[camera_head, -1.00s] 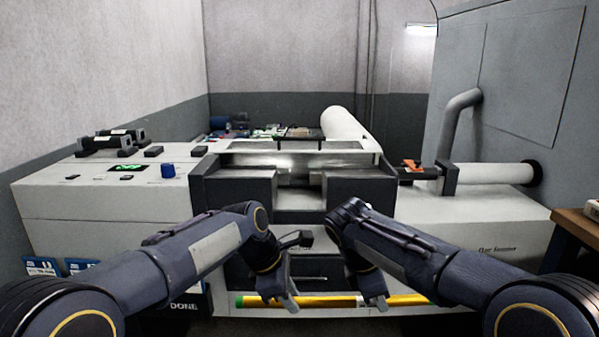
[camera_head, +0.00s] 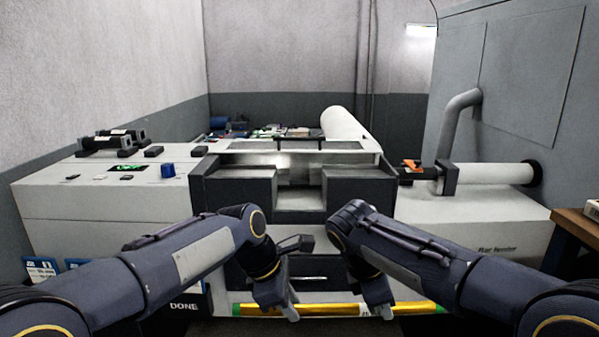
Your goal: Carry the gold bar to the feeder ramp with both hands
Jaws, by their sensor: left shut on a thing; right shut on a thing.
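The gold bar (camera_head: 335,309) is a long yellow bar lying level across the lower middle of the head view, in front of the machine. It has a green band near its left end and a pale label near its middle. My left gripper (camera_head: 289,313) is shut on it left of the label. My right gripper (camera_head: 385,311) is shut on it to the right of the label. The fingertips are partly hidden by the wrists. The feeder is the pale cabinet marked "Bar feeder" (camera_head: 480,222) at the right; I cannot clearly make out its ramp.
The grey machine (camera_head: 100,205) with dark front blocks (camera_head: 238,192) stands just beyond the bar. A wooden-topped table (camera_head: 575,225) stands at the right edge. A "DONE" sign (camera_head: 184,306) is at lower left.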

